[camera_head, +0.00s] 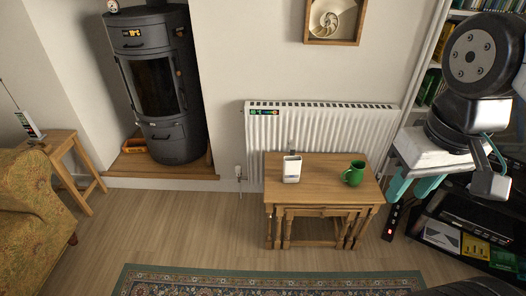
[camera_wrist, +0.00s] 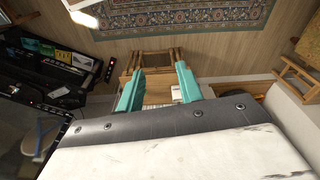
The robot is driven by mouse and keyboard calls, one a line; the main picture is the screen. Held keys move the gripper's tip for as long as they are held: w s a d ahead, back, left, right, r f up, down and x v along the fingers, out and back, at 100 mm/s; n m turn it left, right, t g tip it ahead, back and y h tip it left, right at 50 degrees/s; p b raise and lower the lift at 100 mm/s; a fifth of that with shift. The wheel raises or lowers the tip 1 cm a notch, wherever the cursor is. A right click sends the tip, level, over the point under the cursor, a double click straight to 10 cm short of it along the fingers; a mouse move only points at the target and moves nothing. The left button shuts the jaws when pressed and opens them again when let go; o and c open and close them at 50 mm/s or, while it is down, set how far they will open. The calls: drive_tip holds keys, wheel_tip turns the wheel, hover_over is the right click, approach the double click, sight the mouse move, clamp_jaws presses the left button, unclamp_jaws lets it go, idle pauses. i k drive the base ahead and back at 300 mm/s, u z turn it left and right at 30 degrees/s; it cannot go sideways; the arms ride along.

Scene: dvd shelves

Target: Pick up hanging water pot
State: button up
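A small white upright container (camera_head: 292,170) with a dark piece at its top, which looks like the hanging water pot, is at the left of the small wooden table (camera_head: 320,188), in front of the radiator. I cannot tell whether it stands on the table or hangs. My gripper (camera_head: 411,188) is to the right of the table, apart from the container, with its teal fingers spread and nothing seen between them. In the wrist view the open fingers (camera_wrist: 158,90) frame part of the wooden table; a small white patch by the right finger may be the container.
A green mug (camera_head: 354,173) stands on the table between the container and my gripper. A white radiator (camera_head: 340,125) is behind the table. Black shelving (camera_head: 465,225) stands at the right, a stove (camera_head: 160,90) at the left. The floor left of the table is clear.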

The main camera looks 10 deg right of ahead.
sight(291, 163)
drive_tip(key=u, duration=0.35)
drive_tip(key=i, duration=1.35)
drive_tip(key=u, duration=0.4)
